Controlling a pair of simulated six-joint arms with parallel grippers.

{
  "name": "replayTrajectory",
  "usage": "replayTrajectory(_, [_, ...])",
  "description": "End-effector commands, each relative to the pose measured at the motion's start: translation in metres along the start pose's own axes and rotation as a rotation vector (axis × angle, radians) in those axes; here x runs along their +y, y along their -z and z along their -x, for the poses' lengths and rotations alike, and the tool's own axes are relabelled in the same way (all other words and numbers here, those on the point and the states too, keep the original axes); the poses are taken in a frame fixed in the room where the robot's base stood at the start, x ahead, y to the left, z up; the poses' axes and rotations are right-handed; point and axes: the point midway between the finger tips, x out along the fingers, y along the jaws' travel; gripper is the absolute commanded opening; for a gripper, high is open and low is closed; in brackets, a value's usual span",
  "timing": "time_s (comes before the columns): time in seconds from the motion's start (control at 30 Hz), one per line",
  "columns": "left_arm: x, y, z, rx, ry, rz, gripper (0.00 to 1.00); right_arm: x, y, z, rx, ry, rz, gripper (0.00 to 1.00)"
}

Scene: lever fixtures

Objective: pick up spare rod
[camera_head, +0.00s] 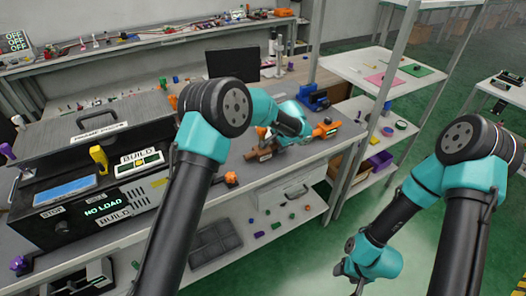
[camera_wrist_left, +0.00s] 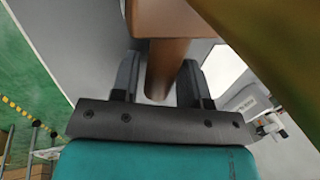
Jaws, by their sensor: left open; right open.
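In the left wrist view my left gripper (camera_wrist_left: 159,66) is open. Its two dark fingers stand on either side of a brown rod-like cylinder (camera_wrist_left: 164,72), which joins a brown block (camera_wrist_left: 165,18) above it. I cannot tell if the fingers touch the cylinder, or for sure that it is the spare rod. In the head view my left wrist is low over the grey bench, and its fingers are mostly hidden. A brown piece (camera_head: 258,156) lies beside it. My right gripper (camera_head: 356,284) is open at the bottom, partly cut off, away from the bench.
Orange parts (camera_head: 325,131) and a blue fixture (camera_head: 312,97) stand right of my left wrist. A black control box (camera_head: 80,205) reading NO LOAD is at left. A dark monitor (camera_head: 232,63) stands behind. A white shelf rack (camera_head: 385,75) rises at right.

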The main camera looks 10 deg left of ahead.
Motion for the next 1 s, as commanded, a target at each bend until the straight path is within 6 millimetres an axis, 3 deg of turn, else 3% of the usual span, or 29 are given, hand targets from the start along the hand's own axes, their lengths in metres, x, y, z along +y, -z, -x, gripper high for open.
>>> replayTrajectory(0.5, [-0.0002, 0.0001, -0.0022, 0.001, 0.001, 0.0, 0.41, 0.0, 0.0, 0.0, 0.0, 0.0, 0.0, 0.58])
replayTrajectory(0.9, [-0.0002, 0.0001, -0.0022, 0.001, 0.001, 0.0, 0.03, 0.0, 0.0, 0.0, 0.0, 0.0, 0.0, 0.58])
replayTrajectory(1.0, [-0.0003, 0.0002, -0.0019, 0.001, 0.001, 0.0, 0.0, 0.0, 0.0, 0.0, 0.0, 0.0, 0.0, 0.58])
